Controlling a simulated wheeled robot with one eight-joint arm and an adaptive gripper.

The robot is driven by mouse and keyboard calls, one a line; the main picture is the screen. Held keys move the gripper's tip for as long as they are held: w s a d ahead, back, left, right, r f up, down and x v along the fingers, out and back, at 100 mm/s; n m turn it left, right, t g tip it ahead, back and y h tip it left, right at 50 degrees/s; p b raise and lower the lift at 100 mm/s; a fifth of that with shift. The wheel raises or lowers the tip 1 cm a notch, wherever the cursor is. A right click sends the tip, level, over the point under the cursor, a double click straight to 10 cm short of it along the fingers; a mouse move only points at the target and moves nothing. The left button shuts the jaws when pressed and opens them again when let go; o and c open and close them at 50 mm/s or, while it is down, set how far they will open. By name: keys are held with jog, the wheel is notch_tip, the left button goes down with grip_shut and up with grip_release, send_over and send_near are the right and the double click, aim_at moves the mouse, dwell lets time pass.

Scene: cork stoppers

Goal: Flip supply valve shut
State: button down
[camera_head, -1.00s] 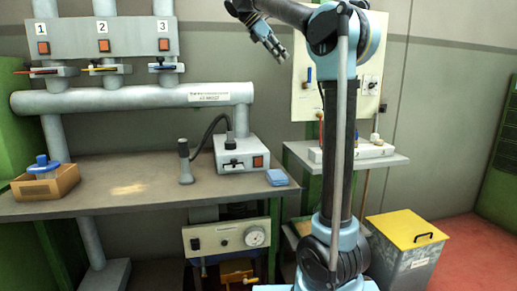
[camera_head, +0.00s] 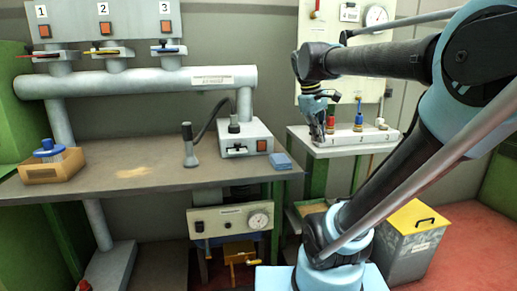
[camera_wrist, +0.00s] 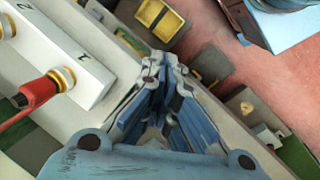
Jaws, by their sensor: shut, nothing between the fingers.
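Three small valve levers sit on the pipes at the upper left of the head view: a red one (camera_head: 45,55), a yellow one (camera_head: 104,52) and a blue one (camera_head: 165,48). A yellow valve-like fitting (camera_head: 240,257) shows below the bench. I cannot tell which is the supply valve. My gripper (camera_head: 318,136) hangs at the left end of a white numbered block (camera_head: 348,141) on the right shelf. In the wrist view my gripper (camera_wrist: 167,66) is shut and empty, beside the block (camera_wrist: 55,55) and a red-handled piece (camera_wrist: 38,92).
A bench (camera_head: 120,170) carries a wooden box (camera_head: 54,172) and a grey switch box (camera_head: 246,138). A blue-handled piece (camera_head: 358,115) stands on the white block. A yellow-lidded bin (camera_head: 410,235) is on the floor at right. Bare bench lies left of centre.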

jog(key=c, duration=2.2)
grip_release()
jog(key=s+f+m+y, duration=0.1)
jog(key=s+f+m, duration=0.1)
jog(key=s+f, duration=0.2)
jog(key=s+f+m+y, duration=0.1)
jog(key=s+f, duration=0.3)
jog(key=f, duration=0.6)
jog(key=s+a+f+m+t, duration=0.1)
jog(key=s+f+m, duration=0.3)
jog(key=f, duration=0.4)
jog(key=shift+s+f+y, duration=0.1)
jog(key=shift+s+y, duration=0.1)
jog(key=shift+y, duration=0.2)
jog(key=o, duration=0.6)
jog(key=shift+s+f, duration=0.1)
jog(key=shift+f, duration=0.1)
jog(key=shift+d, duration=0.1)
